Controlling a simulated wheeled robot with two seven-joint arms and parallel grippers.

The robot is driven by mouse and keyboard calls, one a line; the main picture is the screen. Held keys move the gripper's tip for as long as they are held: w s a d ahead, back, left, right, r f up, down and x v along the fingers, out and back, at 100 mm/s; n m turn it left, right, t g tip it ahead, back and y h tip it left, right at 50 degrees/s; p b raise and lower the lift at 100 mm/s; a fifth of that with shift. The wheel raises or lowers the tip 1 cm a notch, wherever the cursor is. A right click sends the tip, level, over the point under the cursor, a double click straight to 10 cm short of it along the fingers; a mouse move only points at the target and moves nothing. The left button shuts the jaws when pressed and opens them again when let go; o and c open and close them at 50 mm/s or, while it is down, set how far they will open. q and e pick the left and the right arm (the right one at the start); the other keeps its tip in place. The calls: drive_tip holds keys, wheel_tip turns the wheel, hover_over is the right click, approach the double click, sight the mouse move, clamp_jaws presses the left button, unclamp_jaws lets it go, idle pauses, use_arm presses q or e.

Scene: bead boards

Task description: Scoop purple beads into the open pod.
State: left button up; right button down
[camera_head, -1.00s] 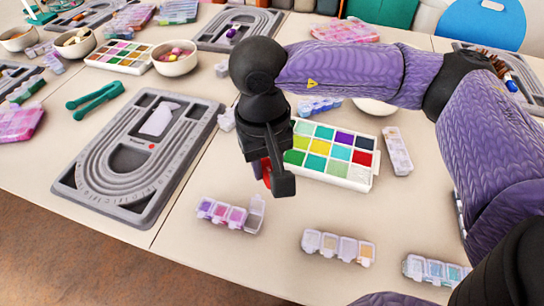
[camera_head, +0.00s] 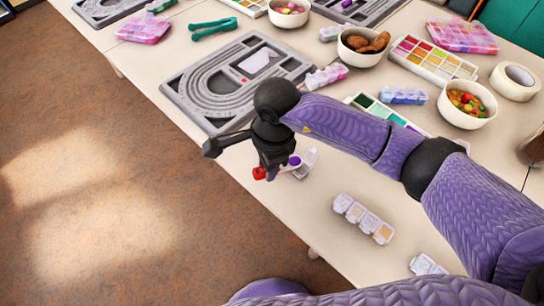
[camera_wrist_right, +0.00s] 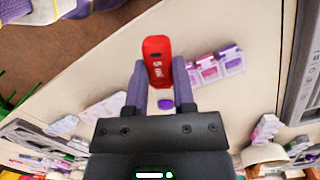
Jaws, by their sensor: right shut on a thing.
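My right gripper (camera_head: 272,166) is shut on a red scoop (camera_head: 259,173), which hangs close to the table's front edge. In the right wrist view the red scoop (camera_wrist_right: 158,62), with white lettering, sits between the fingers (camera_wrist_right: 153,88). A small purple piece (camera_wrist_right: 165,104) shows behind it between the fingers; I cannot tell whether it is beads. In the head view a pale raised lid of the open pod (camera_head: 307,162) shows just right of the gripper, which hides most of that strip. The wrist view shows the pink and purple pods (camera_wrist_right: 209,69) beside the scoop. My left gripper is out of view.
A pod strip with pale and tan contents (camera_head: 362,217) lies to the right along the front edge. A grey bead board (camera_head: 205,115) lies behind the gripper. A palette (camera_head: 366,101) is partly hidden by my right arm. Bowls stand farther back.

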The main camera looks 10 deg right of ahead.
drive_tip(key=shift+w+d+f+y+b, duration=0.1)
drive_tip(key=shift+d+f+y+b, duration=0.15)
drive_tip(key=shift+f+b, duration=0.4)
drive_tip(key=shift+w+d+f+y+b, duration=0.2)
drive_tip(key=shift+f+b, duration=0.25)
drive_tip(key=shift+f, duration=0.3)
drive_tip(key=shift+y, duration=0.35)
drive_tip(key=shift+d+r+g+y, duration=0.25)
drive_tip(key=shift+r+g+y, duration=0.1)
drive_tip(key=shift+y, duration=0.15)
drive_tip(key=shift+w+d+r+g+y+b, duration=0.1)
drive_tip(key=shift+d+r+g+y+b, duration=0.1)
drive_tip(key=shift+r+y, duration=0.3)
drive_tip(key=shift+d+r+g+y+b, duration=0.15)
drive_tip(key=shift+d+r+y, duration=0.1)
drive_tip(key=shift+y, duration=0.45)
drive_tip(key=shift+r+y+b, duration=0.15)
drive_tip(key=shift+y+b, duration=0.2)
drive_tip(key=shift+y, duration=0.05)
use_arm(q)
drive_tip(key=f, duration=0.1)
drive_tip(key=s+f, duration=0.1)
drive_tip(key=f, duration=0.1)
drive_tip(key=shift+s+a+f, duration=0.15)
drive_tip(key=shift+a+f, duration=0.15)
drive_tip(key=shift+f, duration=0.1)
use_arm(e)
drive_tip(key=shift+r, duration=0.1)
